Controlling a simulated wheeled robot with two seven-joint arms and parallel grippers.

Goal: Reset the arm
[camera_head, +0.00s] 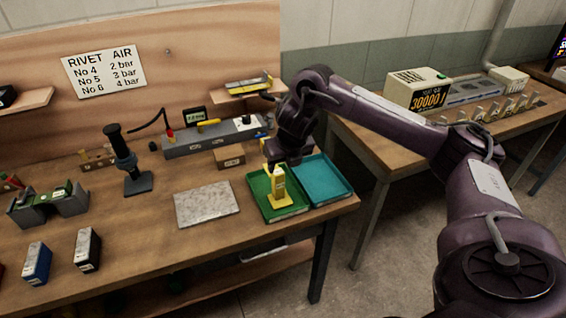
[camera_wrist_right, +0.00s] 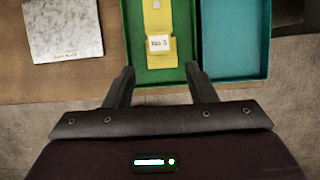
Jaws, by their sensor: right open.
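My right arm comes in from the right in the head view. Its gripper (camera_head: 284,160) is above the green tray (camera_head: 291,212) on the workbench. In the right wrist view the right gripper (camera_wrist_right: 161,72) has its two fingers apart with nothing between them. A yellow piece with a white label (camera_head: 276,187) is in the green tray, just below the gripper in the head view. In the wrist view the yellow piece (camera_wrist_right: 158,20) lies ahead of the fingertips. My left gripper is not in view.
A teal tray (camera_head: 322,180) adjoins the green tray on its right. A grey speckled plate (camera_head: 207,205) lies to the left. A dark stand (camera_head: 130,165), a grey long device (camera_head: 212,138) and small boxes (camera_head: 88,249) occupy the bench. A second table (camera_head: 400,150) stands at right.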

